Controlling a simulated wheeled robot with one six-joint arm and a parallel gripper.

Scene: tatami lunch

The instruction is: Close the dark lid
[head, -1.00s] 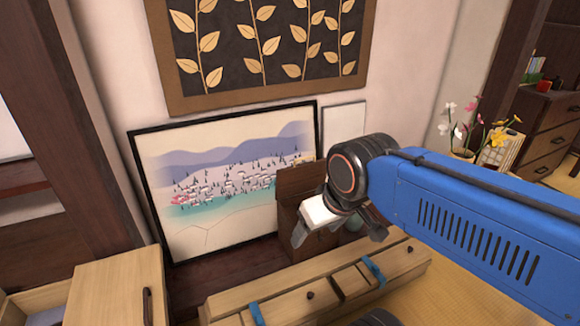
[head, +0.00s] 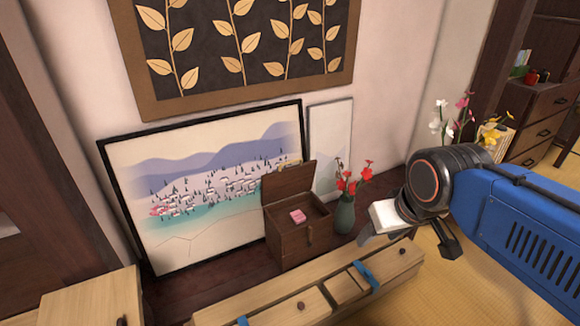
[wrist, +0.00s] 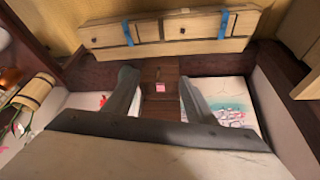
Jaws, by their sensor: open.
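A dark brown wooden box (head: 300,242) stands on the dark ledge in the head view. Its dark lid (head: 288,184) is raised and leans back toward the picture behind it. A small pink item (head: 297,216) shows at the box opening. My gripper (head: 410,243) is open and empty, to the right of the box and vase, apart from the lid. In the wrist view, my gripper's two fingers (wrist: 156,95) are spread. The box also shows between them, farther off, with the pink item (wrist: 160,88).
A vase with red flowers (head: 345,215) stands just right of the box. A large framed landscape (head: 180,240) and a narrow panel (head: 332,130) lean on the wall behind. A light wooden chest with blue straps (head: 280,310) lies in front.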

